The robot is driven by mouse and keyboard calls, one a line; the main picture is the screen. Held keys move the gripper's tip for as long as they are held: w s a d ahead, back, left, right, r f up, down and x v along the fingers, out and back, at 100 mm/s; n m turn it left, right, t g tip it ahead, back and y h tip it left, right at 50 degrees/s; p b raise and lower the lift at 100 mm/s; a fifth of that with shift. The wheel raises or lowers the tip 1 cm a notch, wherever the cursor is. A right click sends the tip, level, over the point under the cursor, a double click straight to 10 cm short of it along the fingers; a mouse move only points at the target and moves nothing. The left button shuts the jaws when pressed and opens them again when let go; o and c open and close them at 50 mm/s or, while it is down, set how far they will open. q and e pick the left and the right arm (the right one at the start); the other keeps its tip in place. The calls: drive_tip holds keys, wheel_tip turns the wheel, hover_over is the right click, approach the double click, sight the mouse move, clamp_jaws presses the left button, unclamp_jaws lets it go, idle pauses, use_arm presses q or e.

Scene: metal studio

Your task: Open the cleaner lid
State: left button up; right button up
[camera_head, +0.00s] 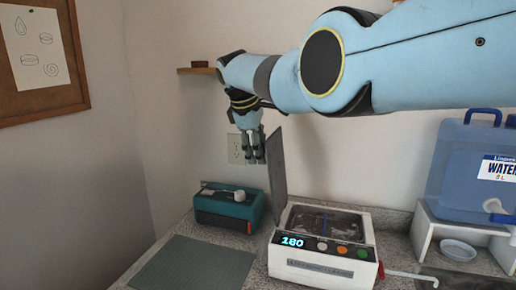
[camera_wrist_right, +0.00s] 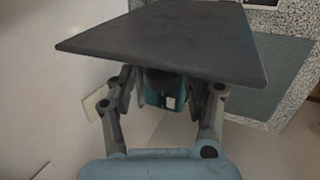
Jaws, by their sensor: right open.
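The cleaner (camera_head: 318,262) is a white box on the counter with a lit "180" display and coloured buttons. Its dark lid (camera_head: 277,165) stands nearly upright at the left side, and the basin is uncovered. My right gripper (camera_head: 251,158) hangs just left of the lid, fingers pointing down, open. In the right wrist view the lid (camera_wrist_right: 160,40) is a broad dark plate across the top, covering part of the fingers of my right gripper (camera_wrist_right: 168,95). Nothing shows between the fingers; whether they touch the lid I cannot tell. My left gripper is out of view.
A teal box (camera_head: 228,209) with a white knob stands left of the cleaner, below my gripper. A grey-green mat (camera_head: 195,265) lies in front. A blue water jug (camera_head: 470,170) on a white stand (camera_head: 422,232), with a dish (camera_head: 458,250), is at right. A wall shelf (camera_head: 197,71) is behind.

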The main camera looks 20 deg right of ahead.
drive_tip(key=v, duration=1.2)
drive_tip(key=shift+s+f, duration=0.1)
